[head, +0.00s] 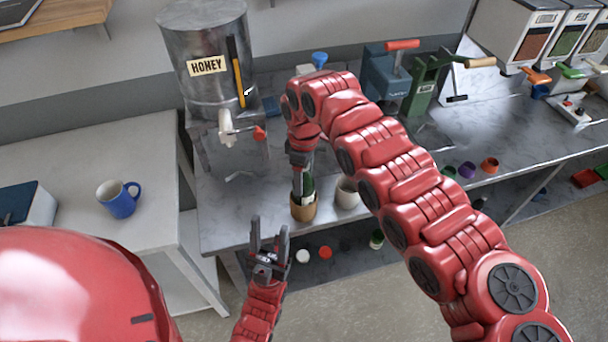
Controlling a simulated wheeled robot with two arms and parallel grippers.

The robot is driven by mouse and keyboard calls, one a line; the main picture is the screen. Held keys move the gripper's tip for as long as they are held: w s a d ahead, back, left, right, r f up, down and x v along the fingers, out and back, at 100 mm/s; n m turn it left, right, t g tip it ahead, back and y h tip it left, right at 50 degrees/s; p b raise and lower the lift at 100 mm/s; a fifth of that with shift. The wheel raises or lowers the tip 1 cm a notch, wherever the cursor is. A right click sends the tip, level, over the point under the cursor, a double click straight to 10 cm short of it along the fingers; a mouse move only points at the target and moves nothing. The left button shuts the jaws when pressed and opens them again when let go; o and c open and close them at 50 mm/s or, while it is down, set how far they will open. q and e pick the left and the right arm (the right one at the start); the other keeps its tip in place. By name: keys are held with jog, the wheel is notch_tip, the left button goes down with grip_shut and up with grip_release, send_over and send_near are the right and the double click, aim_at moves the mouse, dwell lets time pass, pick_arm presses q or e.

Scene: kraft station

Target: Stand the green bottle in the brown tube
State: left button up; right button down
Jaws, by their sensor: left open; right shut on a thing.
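The brown tube (303,209) stands upright near the front edge of the metal bench. The green bottle (308,186) is upright at its mouth, its lower part hidden by the tube's wall. My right gripper (298,185) reaches down from above and is shut on the bottle; its fingers partly cover it. Whether the bottle rests on the tube's floor cannot be seen. My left gripper (269,235) is open and empty, in front of the bench edge and lower left of the tube.
A white cup (347,193) stands close right of the tube. A metal honey tank (207,65) with a tap stands behind left. A blue mug (118,199) is on the left table. Small coloured cups (467,170) lie at right. Several lids and jars sit on the lower shelf.

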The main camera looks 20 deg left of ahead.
jog(key=shift+f, duration=0.4)
grip_release()
dwell(0.4)
jog(key=shift+r, duration=0.2)
dwell(0.4)
jog(key=shift+r+b, duration=0.35)
jog(key=shift+r, duration=0.9)
jog(key=shift+r, duration=0.1)
jog(key=shift+r+p, duration=0.5)
jog(key=shift+r, duration=2.45)
